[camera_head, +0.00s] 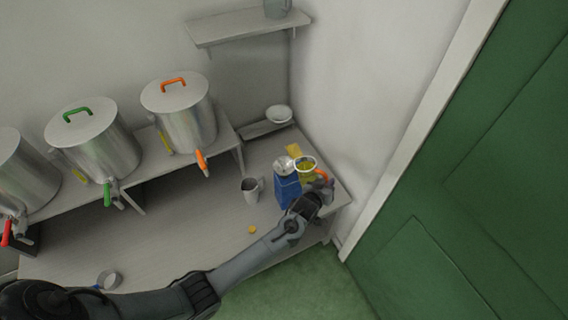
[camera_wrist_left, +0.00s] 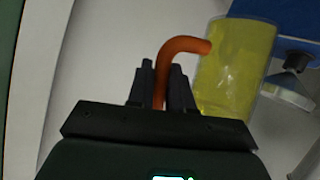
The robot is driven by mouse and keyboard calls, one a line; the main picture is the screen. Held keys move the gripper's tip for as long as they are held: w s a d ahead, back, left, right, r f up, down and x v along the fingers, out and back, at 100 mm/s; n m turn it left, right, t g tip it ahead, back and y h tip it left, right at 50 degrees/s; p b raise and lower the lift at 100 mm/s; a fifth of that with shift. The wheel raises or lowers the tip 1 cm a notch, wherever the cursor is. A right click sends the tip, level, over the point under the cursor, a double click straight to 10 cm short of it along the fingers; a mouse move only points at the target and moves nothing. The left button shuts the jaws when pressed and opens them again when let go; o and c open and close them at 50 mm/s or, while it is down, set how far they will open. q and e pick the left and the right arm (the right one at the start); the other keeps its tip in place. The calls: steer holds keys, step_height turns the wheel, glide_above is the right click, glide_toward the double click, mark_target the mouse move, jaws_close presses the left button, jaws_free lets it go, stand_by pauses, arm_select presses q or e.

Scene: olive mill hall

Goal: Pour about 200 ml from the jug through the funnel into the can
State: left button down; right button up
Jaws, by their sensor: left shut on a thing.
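The clear jug (camera_head: 305,168) holds yellow oil and has an orange handle. My left gripper (camera_head: 318,190) is shut on that handle; the wrist view shows the fingers (camera_wrist_left: 162,85) closed around it and the jug (camera_wrist_left: 235,65) just beyond. The jug looks about upright, beside the blue can (camera_head: 287,190); I cannot tell whether it is off the table. The can also shows at the top right of the wrist view (camera_wrist_left: 300,18). A silvery funnel (camera_head: 284,164) sits at the can's top; it also shows in the wrist view (camera_wrist_left: 290,88). My right gripper is out of view.
A grey metal mug (camera_head: 250,190) stands left of the can. A small orange-yellow item (camera_head: 252,229) and a tape-like ring (camera_head: 110,280) lie on the table (camera_head: 190,235). Lidded steel tanks (camera_head: 185,115) stand behind on a raised shelf. A white bowl (camera_head: 279,114) is at the back corner.

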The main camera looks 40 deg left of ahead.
mark_target(322, 174)
arm_select(q)
steer(key=shift+a+r+n+h, duration=0.3)
steer(key=shift+r+n, duration=0.1)
steer(key=shift+r, duration=0.2)
steer(key=shift+a+r+n+h+p, duration=0.3)
steer(key=shift+a+r+n+h, duration=0.25)
steer(key=shift+a, duration=0.15)
steer(key=shift+a+r, duration=0.1)
steer(key=shift+a, duration=0.2)
steer(key=shift+d+n, duration=0.1)
steer(key=shift+n, duration=0.15)
